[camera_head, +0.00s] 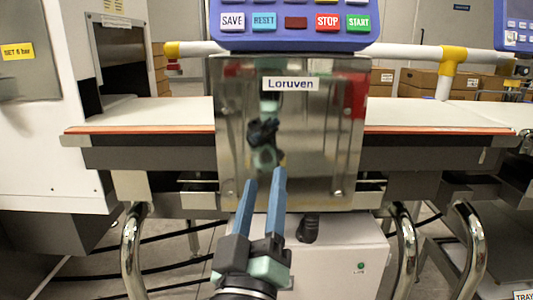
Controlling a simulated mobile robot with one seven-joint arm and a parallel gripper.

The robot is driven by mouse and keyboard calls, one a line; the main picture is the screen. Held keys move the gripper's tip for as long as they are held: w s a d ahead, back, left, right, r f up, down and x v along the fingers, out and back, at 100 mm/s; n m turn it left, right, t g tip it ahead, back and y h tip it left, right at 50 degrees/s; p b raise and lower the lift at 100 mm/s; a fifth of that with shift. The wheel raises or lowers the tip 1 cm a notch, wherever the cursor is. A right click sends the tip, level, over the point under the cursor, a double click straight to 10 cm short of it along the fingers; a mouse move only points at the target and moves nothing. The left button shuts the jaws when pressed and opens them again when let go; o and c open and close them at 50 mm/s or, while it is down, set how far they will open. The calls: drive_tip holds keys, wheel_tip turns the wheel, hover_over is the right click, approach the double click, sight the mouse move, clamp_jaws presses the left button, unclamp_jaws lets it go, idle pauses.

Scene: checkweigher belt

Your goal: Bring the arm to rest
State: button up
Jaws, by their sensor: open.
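My gripper (264,180) is in the lower middle of the head view, with its two blue fingers pointing up and forward. The fingers are apart with nothing between them. They appear in front of a shiny metal panel (325,150) labelled "Loruven", and the panel mirrors my gripper. I cannot tell the exact gap between fingertips and panel. My wrist shows at the bottom edge; the rest of my arm is out of view.
A blue control panel (296,40) with SAVE, RESET, STOP and START buttons sits above. White belts (155,112) run left and right. A white machine (30,150) stands left. Chrome legs (133,250) and a white cabinet (350,262) are below. Cardboard boxes (420,82) stand behind.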

drive_tip(key=s+r+m+t+y+p, duration=0.1)
drive_tip(key=s+r+m+t+p, duration=0.2)
drive_tip(key=r, duration=0.8)
drive_tip(key=s+r+m+y+p, duration=0.1)
drive_tip(key=s+r+p, duration=0.1)
drive_tip(key=s+r, duration=0.6)
drive_tip(key=s+r+m+t+y+p, duration=0.1)
drive_tip(key=s+r+m+t+p, duration=0.15)
drive_tip(key=r, duration=1.05)
wheel_tip(320, 180, up, 35)
drive_tip(key=w+p, duration=0.1)
drive_tip(key=p, duration=3.6)
drive_tip(key=shift+w+d+r+n, duration=0.15)
drive_tip(key=shift+d+n, duration=0.05)
drive_tip(key=shift+n, duration=0.25)
drive_tip(key=shift+o, duration=0.3)
drive_tip(key=shift+g, duration=0.25)
